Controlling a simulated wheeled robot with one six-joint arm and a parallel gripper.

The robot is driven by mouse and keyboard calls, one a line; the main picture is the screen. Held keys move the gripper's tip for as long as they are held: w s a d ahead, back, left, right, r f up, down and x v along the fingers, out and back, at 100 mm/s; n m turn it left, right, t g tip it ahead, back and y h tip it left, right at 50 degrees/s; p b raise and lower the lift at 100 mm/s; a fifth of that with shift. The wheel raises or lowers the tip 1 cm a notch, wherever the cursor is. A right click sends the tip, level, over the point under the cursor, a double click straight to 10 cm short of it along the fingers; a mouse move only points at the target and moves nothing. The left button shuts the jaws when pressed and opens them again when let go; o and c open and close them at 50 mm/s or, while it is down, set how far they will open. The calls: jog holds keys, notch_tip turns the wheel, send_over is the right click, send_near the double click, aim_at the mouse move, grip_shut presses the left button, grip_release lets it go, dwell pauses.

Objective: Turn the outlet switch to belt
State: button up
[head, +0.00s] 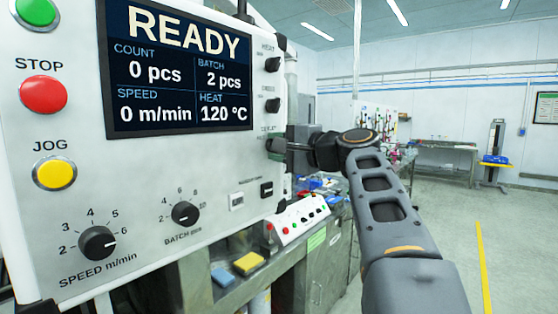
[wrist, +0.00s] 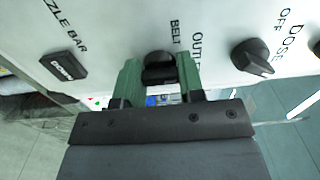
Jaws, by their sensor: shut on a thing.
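The outlet switch (wrist: 159,68) is a black knob on the pale control panel. In the wrist view, the word BELT and part of the word OUTLET are printed beside it. My gripper (head: 275,146) reaches the right side of the panel in the head view. In the wrist view its two green fingers stand on either side of the knob and are shut on it. The head view hides the knob behind the gripper. Which way the knob's pointer is set is hard to tell.
A dose knob (wrist: 253,58) marked OFF sits right of the switch in the wrist view, and a black rocker (wrist: 64,66) sits left. The panel's display (head: 180,68) reads READY. A STOP button (head: 43,95) and JOG button (head: 54,173) are at left. Floor at right is open.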

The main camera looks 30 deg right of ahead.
jog(key=n+b, duration=0.3)
jog(key=n, duration=0.2)
jog(key=shift+f+n+b, duration=0.1)
jog(key=shift+n+b, duration=0.2)
jog(key=shift+b, duration=0.05)
jog(key=shift+n, duration=0.3)
jog(key=o, duration=0.9)
jog(key=b+v, duration=0.1)
jog(key=v, duration=1.2)
jog(key=shift+s+d+b, duration=0.15)
jog(key=shift+s+b, duration=0.2)
jog(key=shift+b, duration=0.05)
